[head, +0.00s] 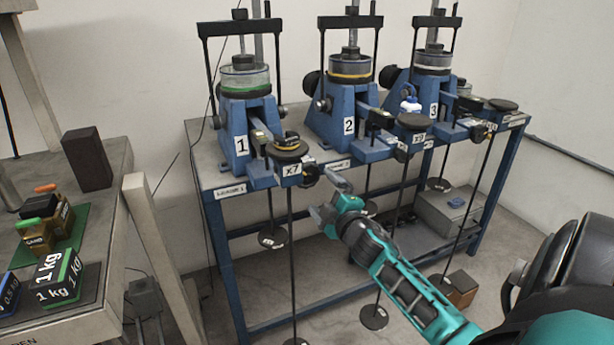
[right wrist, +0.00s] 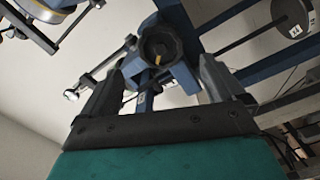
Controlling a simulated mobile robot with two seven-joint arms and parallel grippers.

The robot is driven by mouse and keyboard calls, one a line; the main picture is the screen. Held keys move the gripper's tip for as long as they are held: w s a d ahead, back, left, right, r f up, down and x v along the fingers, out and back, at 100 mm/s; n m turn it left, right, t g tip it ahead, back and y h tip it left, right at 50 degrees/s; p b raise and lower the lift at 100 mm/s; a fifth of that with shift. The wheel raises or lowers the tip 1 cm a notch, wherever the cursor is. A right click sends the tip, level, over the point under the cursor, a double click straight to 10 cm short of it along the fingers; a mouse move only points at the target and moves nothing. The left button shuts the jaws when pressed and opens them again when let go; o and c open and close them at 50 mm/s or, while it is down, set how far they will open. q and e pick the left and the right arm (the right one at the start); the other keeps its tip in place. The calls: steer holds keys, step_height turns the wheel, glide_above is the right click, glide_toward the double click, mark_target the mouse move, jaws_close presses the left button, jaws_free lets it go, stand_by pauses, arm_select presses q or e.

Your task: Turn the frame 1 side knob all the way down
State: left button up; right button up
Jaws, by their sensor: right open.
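Frame 1 (head: 236,135) is the leftmost blue lever frame on the bench, with a white "1" label and a green-ringed cell on top. Its black side knob (head: 309,175) sits at the right of the lever end, beside the "X7" label. In the right wrist view a black lobed knob (right wrist: 160,43) with a small yellow mark faces me, beyond and between the fingertips. My right gripper (head: 328,197) is open and empty, just right of and below the knob, apart from it. It also shows in the right wrist view (right wrist: 162,78). My left gripper is not in view.
Frames 2 (head: 345,130) and 3 (head: 430,110) stand to the right on the same blue-legged bench (head: 222,190). Rods with hanging discs (head: 272,237) drop below the levers. A side table (head: 112,160) at left holds weights and a dark block (head: 87,160).

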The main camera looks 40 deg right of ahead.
mark_target(309, 176)
steer(key=b+x, duration=0.3)
steer(key=x, duration=0.6)
steer(key=shift+w+f+b, duration=0.15)
steer(key=shift+w+b, duration=0.1)
steer(key=shift+b, duration=0.15)
steer(key=shift+c, duration=0.7)
steer(key=shift+s, duration=0.15)
steer(key=shift+c, duration=1.4)
steer(key=c, duration=1)
steer(key=shift+o, duration=0.2)
steer(key=shift+r, duration=0.2)
steer(key=shift+n, duration=2.1)
steer(key=shift+r+n, duration=0.15)
steer(key=shift+n, duration=0.75)
steer(key=o, duration=1.1)
steer(key=shift+n, duration=0.4)
steer(key=shift+c, duration=0.2)
steer(key=o, duration=0.3)
steer(key=shift+w, duration=0.3)
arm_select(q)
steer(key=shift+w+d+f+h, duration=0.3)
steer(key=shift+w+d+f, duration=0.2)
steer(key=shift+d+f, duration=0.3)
arm_select(e)
steer(key=shift+s, duration=0.1)
